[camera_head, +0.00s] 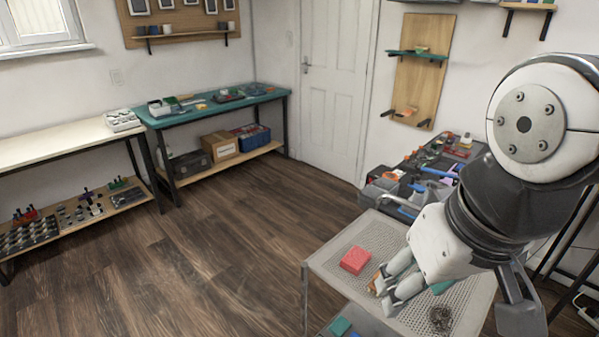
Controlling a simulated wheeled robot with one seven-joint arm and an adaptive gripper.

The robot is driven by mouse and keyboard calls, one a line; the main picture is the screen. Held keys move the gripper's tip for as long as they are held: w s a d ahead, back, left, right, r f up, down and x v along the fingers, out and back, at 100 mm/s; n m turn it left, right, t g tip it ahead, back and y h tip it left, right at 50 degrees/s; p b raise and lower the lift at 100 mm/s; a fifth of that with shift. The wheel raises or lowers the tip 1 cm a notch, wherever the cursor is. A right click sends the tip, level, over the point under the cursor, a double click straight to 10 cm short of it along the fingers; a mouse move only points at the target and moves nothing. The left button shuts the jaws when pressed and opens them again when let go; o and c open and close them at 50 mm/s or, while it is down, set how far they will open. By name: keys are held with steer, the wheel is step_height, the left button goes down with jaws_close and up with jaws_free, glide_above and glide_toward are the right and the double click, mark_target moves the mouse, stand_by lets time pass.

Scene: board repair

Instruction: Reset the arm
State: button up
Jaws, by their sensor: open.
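My arm reaches in from the right side of the head view, bent at the elbow. My gripper (391,284) is at its lower end, low over a grey perforated cart top (330,266). The fingers are open. A red block (355,260) lies on the cart top, left of the fingers and apart from them. A small brownish piece (376,279) shows close by the fingers; I cannot tell whether they touch it.
A dark wire coil (440,319) lies on the cart's right part. A cluttered bench (440,160) stands behind my arm. A teal workbench (215,108) and a cream bench (60,142) line the far left wall. The wooden floor (190,250) at left is clear.

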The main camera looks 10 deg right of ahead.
steer(key=shift+s+a, duration=0.1)
steer(key=shift+s, duration=0.3)
step_height(320, 180, up, 3)
steer(key=shift+t+p, duration=0.4)
steer(key=shift+p, duration=0.75)
